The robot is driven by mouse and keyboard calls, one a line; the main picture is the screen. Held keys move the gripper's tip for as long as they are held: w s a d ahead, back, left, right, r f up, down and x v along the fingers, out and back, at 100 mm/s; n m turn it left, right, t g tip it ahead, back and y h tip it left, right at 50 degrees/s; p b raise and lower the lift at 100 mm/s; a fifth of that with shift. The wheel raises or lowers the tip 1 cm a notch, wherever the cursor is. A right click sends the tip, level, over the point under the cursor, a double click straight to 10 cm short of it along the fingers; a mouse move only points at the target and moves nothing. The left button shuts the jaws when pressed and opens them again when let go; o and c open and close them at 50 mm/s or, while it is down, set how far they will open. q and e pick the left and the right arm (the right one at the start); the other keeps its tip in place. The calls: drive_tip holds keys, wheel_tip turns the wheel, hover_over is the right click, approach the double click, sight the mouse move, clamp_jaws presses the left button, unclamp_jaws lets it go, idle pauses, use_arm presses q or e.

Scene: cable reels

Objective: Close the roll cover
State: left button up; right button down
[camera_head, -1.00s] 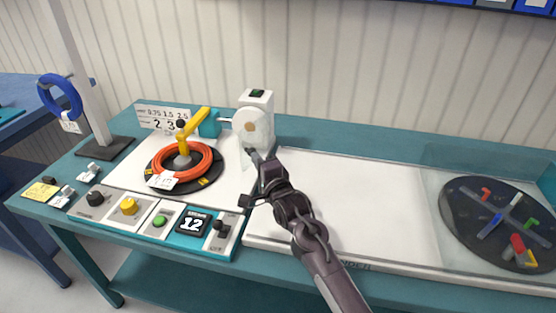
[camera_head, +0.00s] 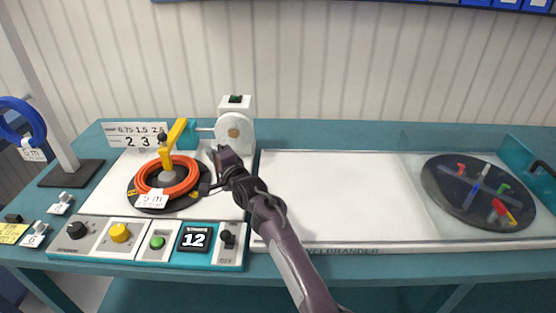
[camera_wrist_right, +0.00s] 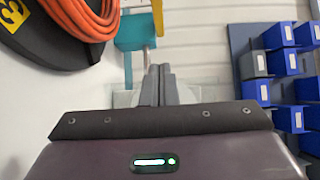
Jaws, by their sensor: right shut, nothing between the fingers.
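The white measuring roll (camera_head: 234,132) with a tan hub stands upright on its white housing (camera_head: 237,103) at the back of the machine. A faint clear pane (camera_wrist_right: 125,98), perhaps the roll cover, shows behind my fingers in the right wrist view; its exact position is unclear. My right gripper (camera_head: 219,151) is shut and empty, just in front and to the left of the roll's lower edge. Its fingers (camera_wrist_right: 158,84) are together in the wrist view. I cannot tell whether they touch the pane. My left gripper is out of view.
An orange cable coil (camera_head: 168,176) lies on a dark turntable left of my gripper, under a yellow arm (camera_head: 174,140). The control panel (camera_head: 150,240) is in front. A clear guard covers the dark disc (camera_head: 478,192) at right. The white plate (camera_head: 330,195) between is bare.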

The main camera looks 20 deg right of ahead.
drive_tip(key=shift+w+a, duration=0.15)
drive_tip(key=shift+w, duration=0.45)
drive_tip(key=shift+s, duration=0.1)
idle(1.1)
